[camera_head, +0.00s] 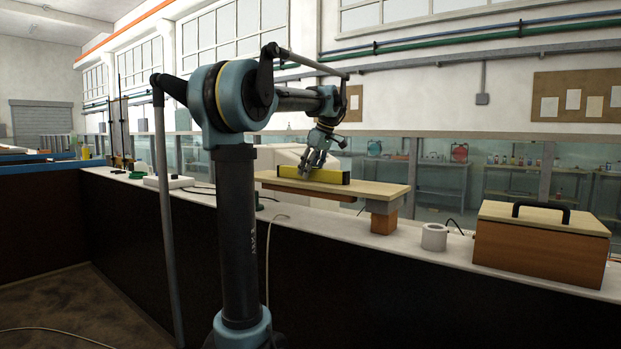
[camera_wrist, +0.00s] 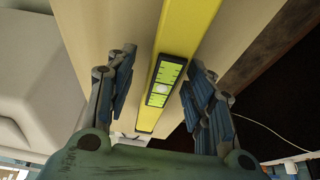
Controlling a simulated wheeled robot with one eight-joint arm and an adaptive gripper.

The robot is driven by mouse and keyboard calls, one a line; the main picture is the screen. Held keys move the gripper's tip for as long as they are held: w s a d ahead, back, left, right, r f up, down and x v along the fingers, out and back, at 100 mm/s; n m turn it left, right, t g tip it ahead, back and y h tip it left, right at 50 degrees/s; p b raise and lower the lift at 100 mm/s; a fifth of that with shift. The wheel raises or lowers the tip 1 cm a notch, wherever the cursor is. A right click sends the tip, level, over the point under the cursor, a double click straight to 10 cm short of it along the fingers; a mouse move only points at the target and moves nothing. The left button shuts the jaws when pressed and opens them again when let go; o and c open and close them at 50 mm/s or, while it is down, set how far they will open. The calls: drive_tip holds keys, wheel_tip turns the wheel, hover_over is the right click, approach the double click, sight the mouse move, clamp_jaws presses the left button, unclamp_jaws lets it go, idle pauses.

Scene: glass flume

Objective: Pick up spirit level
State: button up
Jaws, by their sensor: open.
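The yellow spirit level (camera_head: 325,176) lies on a raised wooden board (camera_head: 381,191) in the head view. My gripper (camera_head: 312,163) is above and at the level, near its left part. In the wrist view, the level (camera_wrist: 187,37) runs lengthwise between the open fingers of my gripper (camera_wrist: 159,92). Its black-framed green vial window shows between the fingertips. A finger stands on each side of the level, with a visible gap on both sides. The head view does not show clearly whether the fingertips touch the board.
The board rests on supports, including a wooden block (camera_head: 384,222), on a long white counter (camera_head: 340,235). A white cylinder (camera_head: 434,237) and a wooden box with a black handle (camera_head: 541,245) stand to the right. Glass panels run behind the counter. A white power strip (camera_head: 168,183) lies to the left.

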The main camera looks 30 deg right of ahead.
drive_tip(key=shift+w+f, duration=0.1)
drive_tip(key=shift+f, duration=0.1)
clamp_jaws()
drive_tip(key=shift+r, duration=0.1)
